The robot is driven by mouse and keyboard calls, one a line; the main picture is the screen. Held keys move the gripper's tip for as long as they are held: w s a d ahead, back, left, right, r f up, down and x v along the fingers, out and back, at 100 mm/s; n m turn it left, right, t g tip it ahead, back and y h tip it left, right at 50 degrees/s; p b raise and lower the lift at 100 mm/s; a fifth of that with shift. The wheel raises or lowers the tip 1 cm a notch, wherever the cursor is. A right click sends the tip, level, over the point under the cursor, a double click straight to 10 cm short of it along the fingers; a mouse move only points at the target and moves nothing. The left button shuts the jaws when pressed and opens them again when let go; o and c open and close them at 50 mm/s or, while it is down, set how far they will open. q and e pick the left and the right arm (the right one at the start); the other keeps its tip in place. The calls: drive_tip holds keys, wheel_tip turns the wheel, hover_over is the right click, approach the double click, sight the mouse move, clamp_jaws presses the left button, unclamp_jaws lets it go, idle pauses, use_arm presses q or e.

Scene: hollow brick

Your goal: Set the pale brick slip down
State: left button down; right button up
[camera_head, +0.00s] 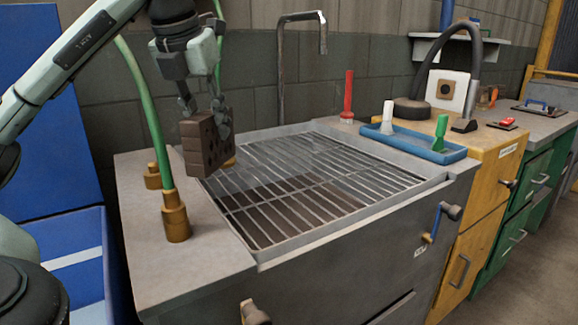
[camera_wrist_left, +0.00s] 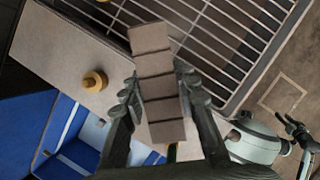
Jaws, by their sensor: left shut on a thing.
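My left gripper (camera_head: 207,112) is shut on a brick (camera_head: 203,145) and points down. In the head view the brick looks dark brown, with holes in one face. In the left wrist view the same brick (camera_wrist_left: 160,85) shows pale bands split by dark lines, between the fingers of my left gripper (camera_wrist_left: 165,95). It overlaps the left rim of the metal grid sink (camera_head: 320,200) in the head view. I cannot tell whether its underside touches anything. No separate pale slip is clear. A dark finger-like shape at the right of the wrist view may be my right gripper (camera_wrist_left: 300,130).
A brass fitting with a green hose (camera_head: 176,215) stands on the grey counter (camera_head: 150,265), left of the sink. A tall grey tap (camera_head: 281,70) and a red-handled tool (camera_head: 348,95) are behind. A blue tray (camera_head: 415,142) with brushes lies right. The grid is bare.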

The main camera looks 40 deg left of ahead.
use_arm(q)
drive_tip(key=shift+a, duration=0.25)
drive_tip(key=w+d+f, duration=0.2)
drive_tip(key=w+f, duration=0.1)
drive_tip(key=w+d+f, duration=0.2)
drive_tip(key=w+f, duration=0.1)
drive_tip(key=f, duration=0.1)
drive_tip(key=w+d+f, duration=0.2)
drive_tip(key=w+f, duration=0.1)
drive_tip(key=shift+w+f, duration=0.25)
drive_tip(key=shift+w, duration=0.05)
drive_tip(key=shift+f, duration=0.1)
drive_tip(key=c, duration=1.2)
unclamp_jaws()
drive_tip(key=shift+o, duration=0.2)
use_arm(e)
drive_tip(key=shift+d+r, duration=0.1)
drive_tip(key=shift+r, duration=0.35)
